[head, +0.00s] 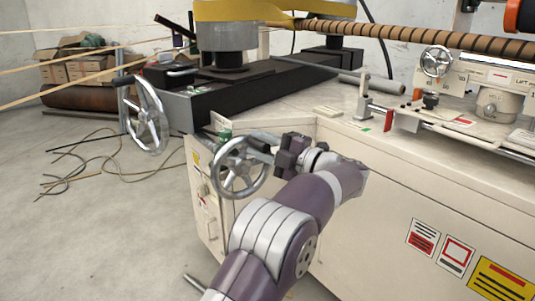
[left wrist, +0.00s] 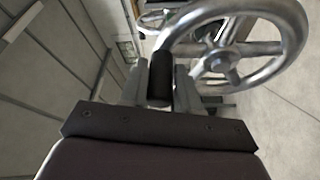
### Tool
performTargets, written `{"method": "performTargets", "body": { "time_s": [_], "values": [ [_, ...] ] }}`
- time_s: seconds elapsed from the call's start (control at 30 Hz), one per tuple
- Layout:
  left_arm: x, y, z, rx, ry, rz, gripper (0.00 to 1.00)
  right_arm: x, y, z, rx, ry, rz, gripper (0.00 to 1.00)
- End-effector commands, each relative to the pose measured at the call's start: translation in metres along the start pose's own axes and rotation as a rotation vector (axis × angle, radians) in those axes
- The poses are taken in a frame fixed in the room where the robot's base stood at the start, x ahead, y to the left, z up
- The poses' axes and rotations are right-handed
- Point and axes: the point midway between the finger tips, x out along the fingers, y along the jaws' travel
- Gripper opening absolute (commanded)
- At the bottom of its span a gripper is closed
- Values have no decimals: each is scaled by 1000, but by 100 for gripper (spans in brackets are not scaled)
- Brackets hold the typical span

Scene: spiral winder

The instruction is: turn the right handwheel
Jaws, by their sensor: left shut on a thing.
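The right handwheel (head: 239,171) is a silver spoked wheel at the front left corner of the cream machine. In the left wrist view the handwheel (left wrist: 221,62) fills the upper right, and its black handle (left wrist: 160,80) sticks out from the rim towards me. My left gripper (head: 276,151) is at the right side of this wheel, with its two fingers on either side of the handle. In the left wrist view my left gripper (left wrist: 161,88) is shut on the handle. The fingers partly hide the handle. My right gripper is not in view.
Another silver handwheel (head: 146,115) stands further left, and a small one (head: 436,61) sits at the upper right. The cream machine cabinet (head: 380,205) lies beside my arm. Cables (head: 85,165) lie on the floor at left. Tan strips (head: 70,62) cross the upper left.

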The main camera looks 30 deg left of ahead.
Motion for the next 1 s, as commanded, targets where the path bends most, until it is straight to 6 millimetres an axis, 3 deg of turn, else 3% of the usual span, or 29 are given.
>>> {"method": "performTargets", "body": {
  "time_s": [0.4,1.0],
  "values": [
    [6,-3,-16,-201,3,-84,0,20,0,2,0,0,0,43],
    [8,-3,-18,-240,3,-102,0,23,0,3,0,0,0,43]
  ]
}}
